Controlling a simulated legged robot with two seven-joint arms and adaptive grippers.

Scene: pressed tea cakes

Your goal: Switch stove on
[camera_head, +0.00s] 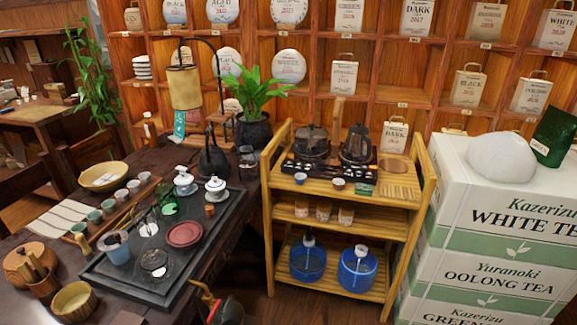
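A black stove unit (331,172) sits on the top shelf of the wooden cart, with small light marks along its front edge. A dark glass kettle (311,142) stands on its left part and a second dark kettle (357,144) on its right part. The kettles hide much of its top. I cannot tell which mark is a switch, or whether the stove is on. Neither of my grippers can be made out in this view.
The bamboo cart (390,205) stands between the dark tea table (240,262) and stacked white tea boxes (500,215). Two small cups (338,183) sit in front of the kettles. A dark object with reddish parts (212,303) stands at the bottom edge.

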